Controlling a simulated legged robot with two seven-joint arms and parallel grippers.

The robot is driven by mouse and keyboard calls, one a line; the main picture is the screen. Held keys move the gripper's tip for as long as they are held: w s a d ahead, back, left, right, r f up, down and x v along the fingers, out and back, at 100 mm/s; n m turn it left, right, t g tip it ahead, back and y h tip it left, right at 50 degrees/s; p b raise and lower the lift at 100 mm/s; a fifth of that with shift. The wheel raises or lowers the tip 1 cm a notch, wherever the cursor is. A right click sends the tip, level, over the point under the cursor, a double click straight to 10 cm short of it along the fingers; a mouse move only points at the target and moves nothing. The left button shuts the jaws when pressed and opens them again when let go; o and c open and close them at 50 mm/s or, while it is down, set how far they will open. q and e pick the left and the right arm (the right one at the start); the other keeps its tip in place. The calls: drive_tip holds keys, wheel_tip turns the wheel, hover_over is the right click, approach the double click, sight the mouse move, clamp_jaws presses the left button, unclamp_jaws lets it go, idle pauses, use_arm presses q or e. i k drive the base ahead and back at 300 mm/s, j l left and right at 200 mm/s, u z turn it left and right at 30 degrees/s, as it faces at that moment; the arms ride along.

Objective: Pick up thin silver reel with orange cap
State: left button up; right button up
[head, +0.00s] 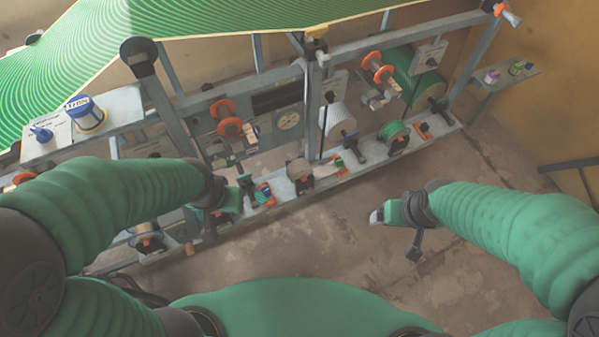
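One orange-capped reel (229,126) is on the left panel, and another orange-capped reel (377,68) is higher on the right panel. Both look slim, and I cannot tell which is the thin silver one. My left gripper (236,198) is low in front of the rack, below the left reel and apart from it. My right gripper (384,214) hangs over bare floor in front of the rack, well below the right reel. I cannot tell the finger gap of either gripper. Neither shows a held reel.
A wider pale reel (339,117) and a large green drum (410,75) sit on the rack. Several small parts line its lower beam (325,175). A shelf at left holds a blue-and-white spool (86,114). A small shelf (507,76) is at right.

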sight(300, 167)
drive_tip(key=i+l+u, duration=0.35)
drive_tip(key=l, duration=0.3)
drive_tip(key=i+l+u, duration=0.15)
drive_tip(key=l, duration=0.25)
drive_tip(key=i+l+u, duration=0.15)
drive_tip(key=i+l, duration=0.15)
drive_tip(key=i+l+u, duration=0.15)
drive_tip(key=l, duration=0.35)
drive_tip(key=i+l+u, duration=0.2)
drive_tip(key=l, duration=0.25)
drive_tip(key=l+u, duration=0.15)
drive_tip(key=l, duration=0.25)
